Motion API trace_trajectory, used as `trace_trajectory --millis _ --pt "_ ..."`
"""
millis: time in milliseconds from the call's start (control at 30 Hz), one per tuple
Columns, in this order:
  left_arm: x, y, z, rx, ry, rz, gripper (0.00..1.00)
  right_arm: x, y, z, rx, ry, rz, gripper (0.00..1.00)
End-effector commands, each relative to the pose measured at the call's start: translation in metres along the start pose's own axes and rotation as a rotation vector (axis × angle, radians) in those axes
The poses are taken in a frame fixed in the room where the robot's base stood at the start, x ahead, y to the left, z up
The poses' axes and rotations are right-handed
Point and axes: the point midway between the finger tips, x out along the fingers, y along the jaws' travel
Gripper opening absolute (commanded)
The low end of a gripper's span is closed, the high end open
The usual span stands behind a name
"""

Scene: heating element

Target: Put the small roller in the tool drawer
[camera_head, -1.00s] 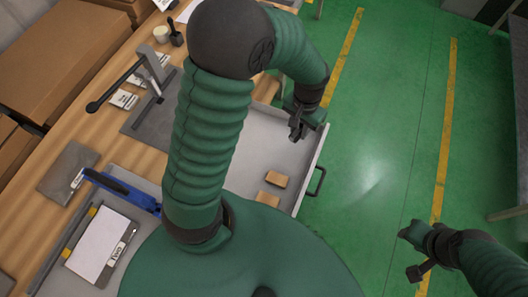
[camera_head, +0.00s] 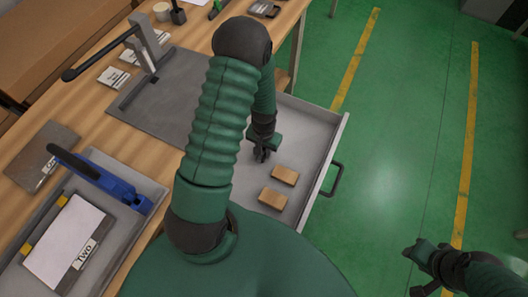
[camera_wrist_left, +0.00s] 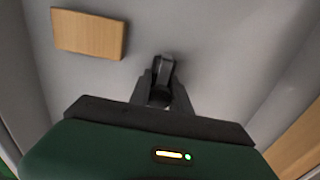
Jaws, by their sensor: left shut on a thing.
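The tool drawer (camera_head: 314,123) is pulled out at the table's right side. It is grey, with a dark handle on its front. My left gripper (camera_head: 262,153) is over the inside of the drawer, close to two small wooden blocks. In the left wrist view its fingers (camera_wrist_left: 163,82) are shut on a small dark grey thing (camera_wrist_left: 165,66), probably the small roller, above the drawer floor. Most of it is hidden by the fingers, and its height is hard to tell. My right gripper (camera_head: 420,288) hangs over the green floor at the lower right, its fingers too small to read.
Two wooden blocks (camera_head: 285,175) (camera_head: 273,198) lie in the drawer; one also shows in the left wrist view (camera_wrist_left: 90,34). A lever tool on a grey plate (camera_head: 165,100), a blue tool (camera_head: 105,180) and a clipboard (camera_head: 66,243) are on the table. The drawer's far part is clear.

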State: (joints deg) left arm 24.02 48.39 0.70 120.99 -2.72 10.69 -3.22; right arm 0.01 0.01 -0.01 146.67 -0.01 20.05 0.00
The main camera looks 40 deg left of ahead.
Motion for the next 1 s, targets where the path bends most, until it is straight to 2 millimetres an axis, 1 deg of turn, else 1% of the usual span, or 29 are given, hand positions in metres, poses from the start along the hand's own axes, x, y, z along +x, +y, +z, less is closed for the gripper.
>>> trace_trajectory --millis 33,300,333,400,500,733,833,933,1000 --pt "0.004 0.000 0.000 0.000 -0.001 0.000 0.00 0.001 0.000 0.000 0.000 0.000 0.000 0.35" --pt "0.006 0.000 0.000 0.001 0.000 0.000 0.00 0.002 0.000 0.000 0.000 0.000 0.000 0.35" --pt "0.006 0.000 0.000 0.001 0.000 0.000 0.25 0.002 0.000 0.001 0.000 0.000 0.000 0.35" --pt "0.005 0.001 0.000 0.001 0.000 -0.001 0.34 0.001 0.000 0.000 0.000 0.000 0.000 0.35" --pt "0.005 0.001 0.000 0.001 0.000 -0.001 0.45 0.001 0.000 0.000 0.000 0.000 0.000 0.35" --pt "0.005 0.000 0.000 0.001 0.000 0.000 0.45 0.001 0.000 0.000 0.000 0.000 0.000 0.35" --pt "0.001 0.000 -0.001 0.001 0.001 0.000 0.45 0.000 0.000 0.000 0.000 0.000 0.000 0.35" --pt "-0.014 0.000 -0.001 0.001 0.003 0.000 0.45 -0.003 0.000 -0.001 0.000 0.000 0.000 0.35" --pt "-0.031 0.000 -0.002 0.001 0.006 -0.001 0.45 -0.005 0.000 -0.001 0.000 0.000 0.000 0.35"
